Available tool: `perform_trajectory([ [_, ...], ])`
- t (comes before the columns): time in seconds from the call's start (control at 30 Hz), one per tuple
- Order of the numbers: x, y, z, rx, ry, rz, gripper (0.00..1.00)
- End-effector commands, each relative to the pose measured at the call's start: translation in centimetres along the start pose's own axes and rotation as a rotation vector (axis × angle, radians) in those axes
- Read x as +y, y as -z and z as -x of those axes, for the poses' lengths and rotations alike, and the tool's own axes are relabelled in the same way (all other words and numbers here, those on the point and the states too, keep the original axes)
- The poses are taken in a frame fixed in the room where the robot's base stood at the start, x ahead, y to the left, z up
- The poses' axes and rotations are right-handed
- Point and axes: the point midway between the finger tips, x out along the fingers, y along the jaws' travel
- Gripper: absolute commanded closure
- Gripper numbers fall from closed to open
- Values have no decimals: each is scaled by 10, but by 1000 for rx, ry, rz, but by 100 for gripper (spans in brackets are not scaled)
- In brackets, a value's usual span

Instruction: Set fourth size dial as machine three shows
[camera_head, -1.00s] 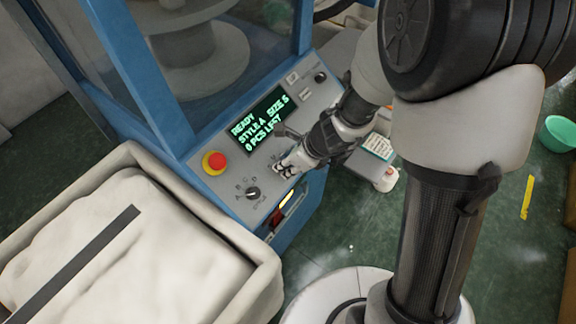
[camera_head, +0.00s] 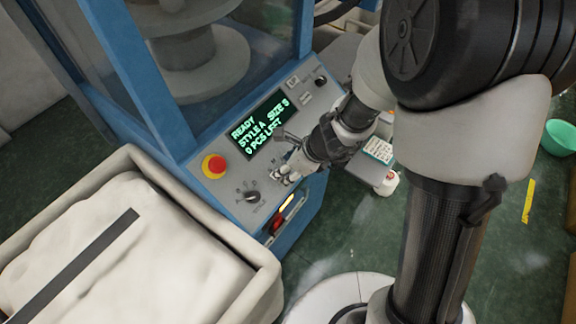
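The blue machine's grey control panel (camera_head: 226,178) is in the middle of the head view. Its screen (camera_head: 262,125) shows green text reading READY, STYLE A, SIZE S or 5, and a third line about PCS LEFT. A black style dial (camera_head: 252,197) with letters around it sits at the panel's lower left. My gripper (camera_head: 284,175) is at the panel's lower right edge, right of the style dial. It covers that part of the panel, so a size dial there is hidden. I cannot tell whether its fingers are closed or touching anything.
A red stop button (camera_head: 214,166) on a yellow base is left of the screen. A cream bin (camera_head: 262,281) with white cloth stands at lower left. A small black knob (camera_head: 320,80) is at the panel's upper right. A green bowl (camera_head: 562,137) lies on the floor at right.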

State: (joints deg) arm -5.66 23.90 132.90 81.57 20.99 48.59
Motion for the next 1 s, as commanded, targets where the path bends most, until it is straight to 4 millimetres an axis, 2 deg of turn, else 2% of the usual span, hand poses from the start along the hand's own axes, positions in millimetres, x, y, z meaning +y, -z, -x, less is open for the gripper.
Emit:
perform_trajectory([
  [0.23,0,0,0,0,0,-1,56],
  [0.37,-1,0,8,-2,2,0,56],
  [0.57,-1,-1,38,-4,5,2,56],
  [0.8,-1,-1,86,-4,5,2,56],
  [1.0,-1,0,112,-1,2,0,56],
])
